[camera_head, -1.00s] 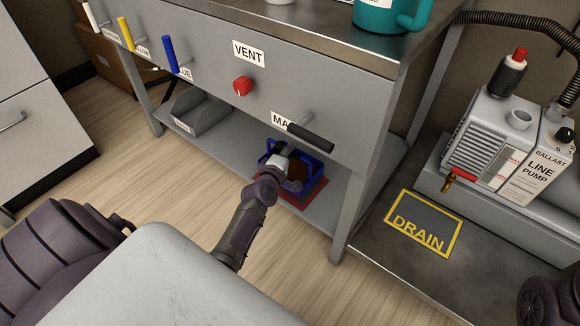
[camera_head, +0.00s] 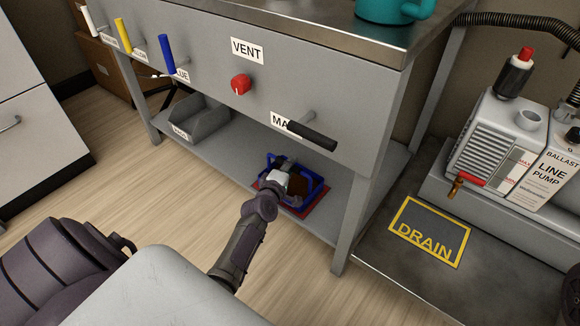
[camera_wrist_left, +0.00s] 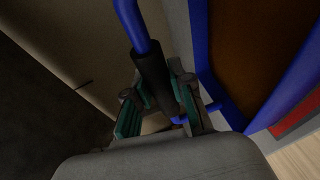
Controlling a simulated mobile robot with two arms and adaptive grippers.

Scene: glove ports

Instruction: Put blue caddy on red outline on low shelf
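The blue caddy (camera_head: 321,187) has an open blue frame and a brown inside. It is upright at the low shelf (camera_head: 233,160), over the red outline (camera_head: 309,210), whose red shows along the caddy's near side. Whether its base touches the shelf is hard to tell. My left gripper (camera_head: 287,169) reaches in from the front at the caddy's handle. In the left wrist view, its fingers (camera_wrist_left: 162,98) lie on both sides of the handle's dark grip (camera_wrist_left: 154,78) and appear closed on it. The caddy's blue rim (camera_wrist_left: 285,88) is at right there. My right gripper is out of view.
A grey bin (camera_head: 199,120) stands on the shelf at left. The black-gripped handle (camera_head: 312,136) juts out above the caddy. The bench's front leg (camera_head: 350,225) is right of it. The pump (camera_head: 505,150) and DRAIN mat (camera_head: 430,231) are farther right. Wooden floor is clear in front.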

